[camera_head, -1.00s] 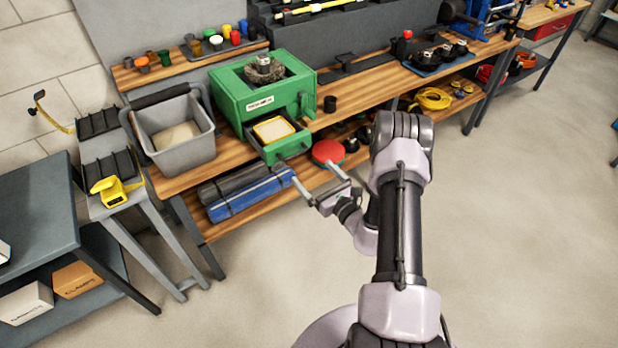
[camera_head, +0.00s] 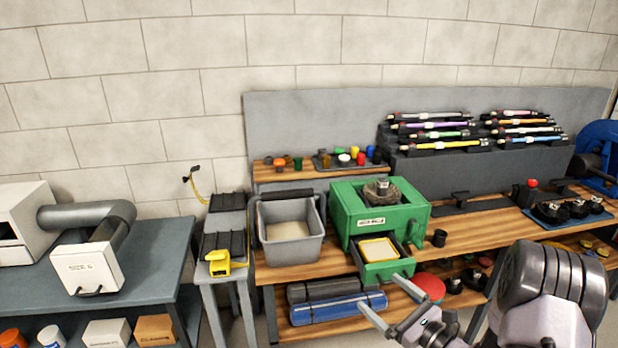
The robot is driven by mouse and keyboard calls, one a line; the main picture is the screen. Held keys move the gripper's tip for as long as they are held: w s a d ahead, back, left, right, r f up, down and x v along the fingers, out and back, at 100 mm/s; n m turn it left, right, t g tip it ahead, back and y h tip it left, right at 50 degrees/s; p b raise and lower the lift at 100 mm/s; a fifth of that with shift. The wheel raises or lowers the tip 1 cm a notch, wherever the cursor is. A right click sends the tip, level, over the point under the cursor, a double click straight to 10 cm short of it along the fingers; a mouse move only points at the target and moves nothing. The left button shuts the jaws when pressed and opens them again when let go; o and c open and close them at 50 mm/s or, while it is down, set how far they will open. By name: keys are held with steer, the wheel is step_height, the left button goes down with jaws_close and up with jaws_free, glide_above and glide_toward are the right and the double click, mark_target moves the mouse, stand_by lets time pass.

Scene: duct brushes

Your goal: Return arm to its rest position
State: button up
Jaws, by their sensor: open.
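My gripper (camera_head: 386,305) is at the lower right of centre, in front of the wooden bench. Its two fingers are spread apart with nothing between them. One fingertip comes close in the picture to the open drawer (camera_head: 380,270) of the green machine (camera_head: 346,220); I cannot tell whether they touch. The drawer holds a yellow-rimmed tray with pale contents. My arm (camera_head: 540,300) fills the lower right corner and hides part of the lower shelf.
A grey bin (camera_head: 291,251) stands left of the green machine. A small side table with a yellow tool (camera_head: 219,262) is further left. Blue and dark rolls (camera_head: 335,308) lie on the lower shelf, beside a red disc (camera_head: 430,287). A rack of brushes (camera_head: 440,160) stands behind.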

steer(key=s+a+r+n+g+y, duration=0.2)
steer(key=s+a+r+n+g, duration=0.45)
steer(key=a, duration=0.35)
steer(key=s+a+r+n+g+y, duration=0.1)
steer(key=s+a+r+n+g, duration=0.55)
steer(key=s+a+n, duration=0.2)
steer(key=s+a+r+n+h, duration=0.1)
steer(key=s+n+h, duration=0.4)
steer(key=s, duration=0.5)
steer(key=s+d+r+n+t+h, duration=0.3)
steer(key=s+d+h, duration=0.1)
steer(key=d+h, duration=0.1)
steer(key=shift+d+n, duration=0.4)
steer(key=shift+d, duration=0.05)
